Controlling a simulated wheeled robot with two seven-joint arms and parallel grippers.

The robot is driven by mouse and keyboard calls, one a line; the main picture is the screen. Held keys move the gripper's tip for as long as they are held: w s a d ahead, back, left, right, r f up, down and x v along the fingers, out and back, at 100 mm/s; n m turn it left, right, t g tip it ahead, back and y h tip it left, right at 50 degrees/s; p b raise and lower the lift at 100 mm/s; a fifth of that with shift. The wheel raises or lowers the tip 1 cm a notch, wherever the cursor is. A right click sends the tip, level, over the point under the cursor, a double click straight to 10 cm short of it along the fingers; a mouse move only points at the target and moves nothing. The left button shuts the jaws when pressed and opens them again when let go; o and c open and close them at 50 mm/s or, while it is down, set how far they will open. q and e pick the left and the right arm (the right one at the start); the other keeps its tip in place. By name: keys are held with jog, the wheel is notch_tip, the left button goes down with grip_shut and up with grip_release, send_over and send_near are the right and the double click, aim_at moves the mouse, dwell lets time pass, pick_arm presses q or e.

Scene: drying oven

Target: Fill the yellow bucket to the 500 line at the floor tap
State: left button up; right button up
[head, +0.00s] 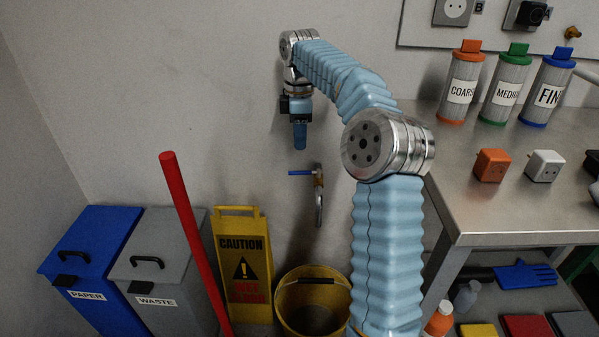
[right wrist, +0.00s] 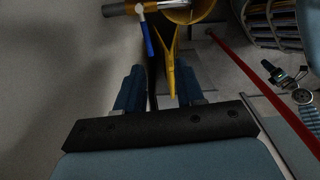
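The yellow bucket (head: 286,318) stands on the floor by the wall, partly hidden behind my right arm; its inside is too dark to tell a water level or the 500 line. Above it the brass floor tap (head: 319,190) comes from the wall with its spout down and its blue lever (head: 300,173) pointing left. My right gripper (head: 300,148) points down above the lever, apart from it. In the right wrist view the fingers (right wrist: 158,85) are spread and empty. The lever (right wrist: 146,38) and bucket (right wrist: 190,12) show beyond them. My left gripper is not in view.
A yellow caution sign (head: 241,265) stands left of the bucket. A red pole (head: 190,230) leans in front of it. Blue (head: 85,260) and grey (head: 165,265) bins stand farther left. A metal bench (head: 480,220) with containers is at right.

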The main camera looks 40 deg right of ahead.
aim_at(305, 173)
notch_tip(305, 173, down, 11)
jog(key=b, duration=0.1)
jog(key=shift+b, duration=0.4)
